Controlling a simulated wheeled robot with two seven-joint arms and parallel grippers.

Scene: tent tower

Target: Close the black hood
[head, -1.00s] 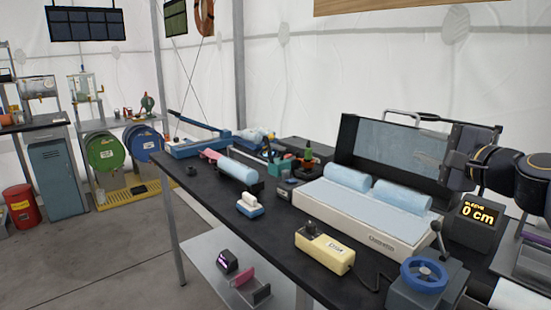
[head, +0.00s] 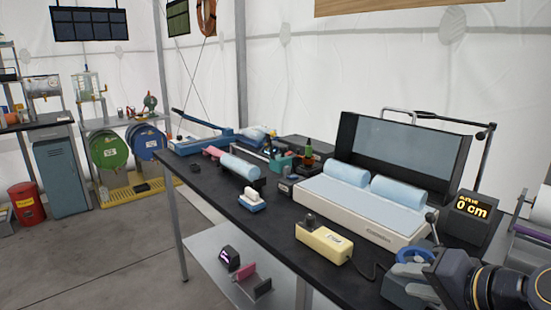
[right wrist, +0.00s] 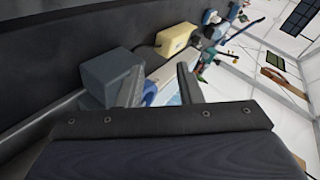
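The black hood (head: 400,145) stands raised at the back of a white flatbed unit (head: 350,222), with its pale inner panel showing. Two light-blue rolls (head: 398,192) lie on the unit's bed, under the raised hood. My right gripper (head: 414,274) is low at the front right, by a blue handwheel (head: 410,254) on a grey block. In the right wrist view its two fingers (right wrist: 160,78) are apart, and part of the blue wheel (right wrist: 151,96) shows between them. I cannot tell whether they touch the wheel. My left gripper is not in view.
A black display reading 0 cm (head: 472,207) stands right of the white unit. A cream control box (head: 324,245) with a cable sits in front of it. A dark bar with a round knob (head: 481,135) rises behind the hood. Several tools crowd the table's far end.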

